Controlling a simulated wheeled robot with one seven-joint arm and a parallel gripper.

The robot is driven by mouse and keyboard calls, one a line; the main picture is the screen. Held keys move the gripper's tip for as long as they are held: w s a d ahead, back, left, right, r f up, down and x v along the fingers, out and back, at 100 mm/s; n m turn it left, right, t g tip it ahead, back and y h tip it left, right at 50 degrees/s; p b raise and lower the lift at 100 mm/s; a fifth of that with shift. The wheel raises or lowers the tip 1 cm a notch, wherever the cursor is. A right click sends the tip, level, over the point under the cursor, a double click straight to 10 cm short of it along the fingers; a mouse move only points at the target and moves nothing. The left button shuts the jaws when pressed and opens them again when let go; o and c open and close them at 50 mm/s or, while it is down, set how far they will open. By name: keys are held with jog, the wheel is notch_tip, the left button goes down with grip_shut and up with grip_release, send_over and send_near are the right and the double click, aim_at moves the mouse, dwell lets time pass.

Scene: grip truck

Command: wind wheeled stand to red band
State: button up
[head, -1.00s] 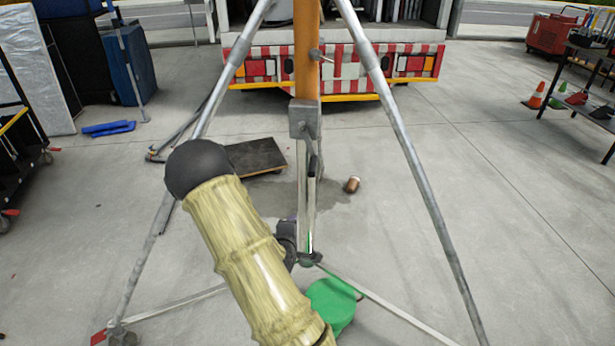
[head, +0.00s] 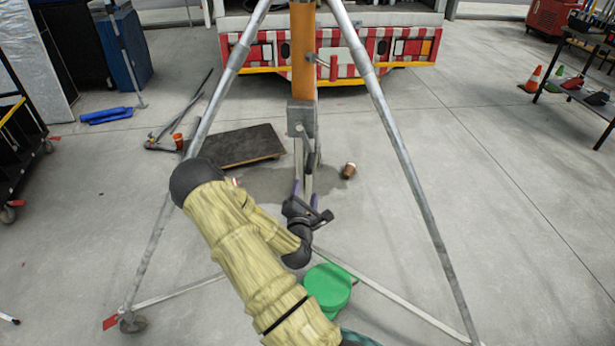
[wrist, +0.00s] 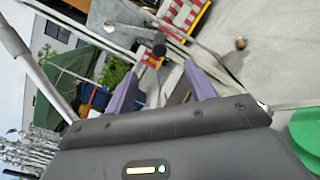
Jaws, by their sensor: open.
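The wheeled stand (head: 421,205) straddles the view, with grey tubular legs, an orange centre column (head: 304,60) and a grey box (head: 301,115) on its lower post. A red band on the column does not show clearly; its upper part is out of frame. My gripper (head: 306,188) is open, its purple fingers pointing up along the lower post, below the grey box. In the wrist view, the open fingers (wrist: 162,78) have the post region between them and a black round knob (wrist: 159,50) beyond. I cannot tell whether they touch the stand.
A green round object (head: 328,286) lies under the stand near my arm. A dark flat board (head: 235,147) and a brown cup (head: 348,171) lie on the floor behind. The truck (head: 345,55) stands at the back. Floor to the right is mostly clear.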

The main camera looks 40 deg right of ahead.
aim_at(309, 165)
jog(key=b+x, duration=0.1)
jog(key=x, duration=1.2)
jog(key=shift+w+b, duration=0.1)
jog(key=shift+b, duration=0.2)
jog(key=shift+c, duration=0.4)
jog(key=c, duration=1)
jog(key=w+a, duration=0.1)
jog(key=w+a+b, duration=0.1)
jog(key=w+a, duration=0.1)
jog(key=shift+w+a+f, duration=0.2)
jog(key=shift+w, duration=0.05)
jog(key=shift+o, duration=0.2)
jog(key=shift+w+a+r, duration=0.1)
jog(key=shift+w+a, duration=0.05)
jog(key=w+a+r, duration=0.1)
jog(key=w+a, duration=0.2)
jog(key=shift+r, duration=0.4)
jog(key=shift+s+d, duration=0.1)
jog(key=shift+d, duration=0.05)
